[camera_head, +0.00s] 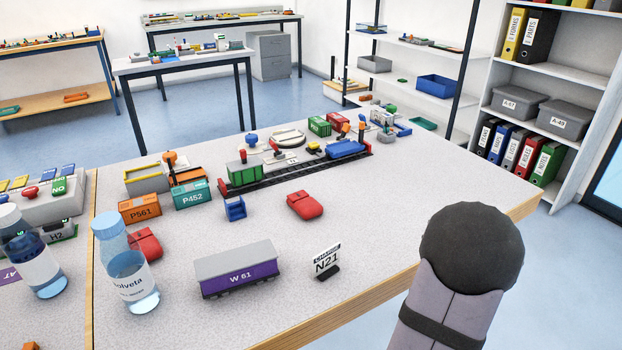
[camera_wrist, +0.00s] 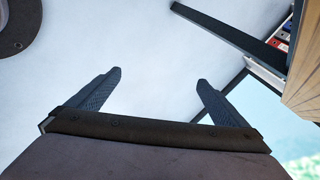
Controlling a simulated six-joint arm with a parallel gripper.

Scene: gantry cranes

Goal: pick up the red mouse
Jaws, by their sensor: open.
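A red mouse (camera_head: 304,205) lies on the middle of the grey table (camera_head: 390,215), right of a small blue crate. A second red, mouse-like object (camera_head: 145,244) lies further left, partly hidden behind a clear bottle. My gripper (camera_wrist: 159,77) shows in the wrist view with its two dark fingers apart and nothing between them. Neither red thing shows in that view. In the camera_head view only my arm is seen, at the lower right beyond the table's edge; the fingers are hidden there.
A purple-and-grey wagon (camera_head: 237,271) and an N21 sign (camera_head: 326,262) stand nearer than the mouse. The blue crate (camera_head: 235,209) stands left of it, a train track (camera_head: 300,169) behind. A blue-capped bottle (camera_head: 130,275) stands front left. The table's right side is clear.

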